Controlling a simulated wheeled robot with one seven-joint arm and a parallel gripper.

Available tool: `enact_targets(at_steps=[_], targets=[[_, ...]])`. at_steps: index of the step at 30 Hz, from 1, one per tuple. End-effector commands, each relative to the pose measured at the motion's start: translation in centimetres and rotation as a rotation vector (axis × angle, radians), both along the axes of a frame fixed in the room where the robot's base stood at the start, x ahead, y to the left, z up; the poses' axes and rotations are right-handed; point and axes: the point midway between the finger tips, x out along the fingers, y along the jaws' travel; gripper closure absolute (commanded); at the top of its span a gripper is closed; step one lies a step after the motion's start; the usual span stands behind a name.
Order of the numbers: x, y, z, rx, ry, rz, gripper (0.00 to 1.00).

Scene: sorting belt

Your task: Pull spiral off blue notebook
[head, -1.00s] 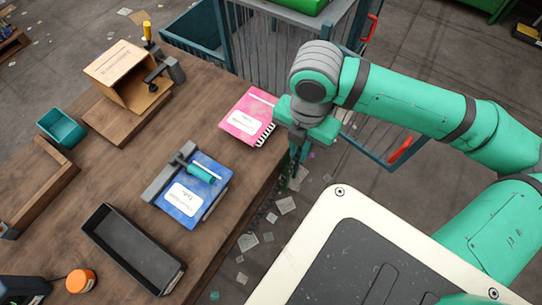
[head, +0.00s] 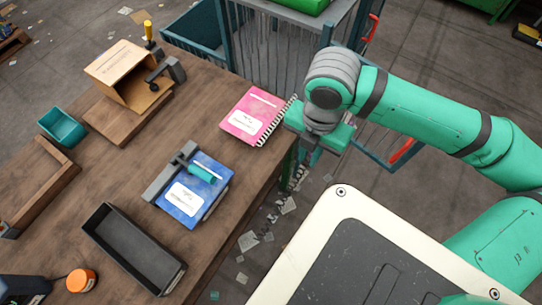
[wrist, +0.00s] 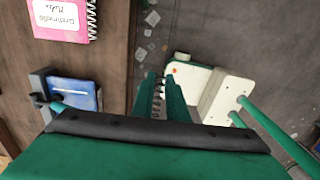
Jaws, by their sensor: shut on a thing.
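The blue notebook (head: 216,175) lies on the wooden bench under a grey clamp (head: 160,182) with a teal handle. Its right edge shows no coil, and it also shows in the wrist view (wrist: 82,98). My gripper (head: 287,183) is out past the bench's right edge, to the right of the blue notebook and apart from it. In the wrist view its two green fingers are shut on a dark spiral (wrist: 158,98). The spiral hangs over the floor, and its lower end shows faintly in the head view (head: 266,213).
A pink notebook (head: 262,105) with its spiral on lies at the bench edge near my gripper. A barred cart (head: 270,50) stands behind.

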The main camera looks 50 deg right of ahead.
Motion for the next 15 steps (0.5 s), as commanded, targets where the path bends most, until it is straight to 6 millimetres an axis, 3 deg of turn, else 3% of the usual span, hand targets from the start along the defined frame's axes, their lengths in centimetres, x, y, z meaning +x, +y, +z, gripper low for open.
enact_targets(at_steps=[15], targets=[[-1.3,-0.1,0.0,0.0,0.0,0.0,1.0]])
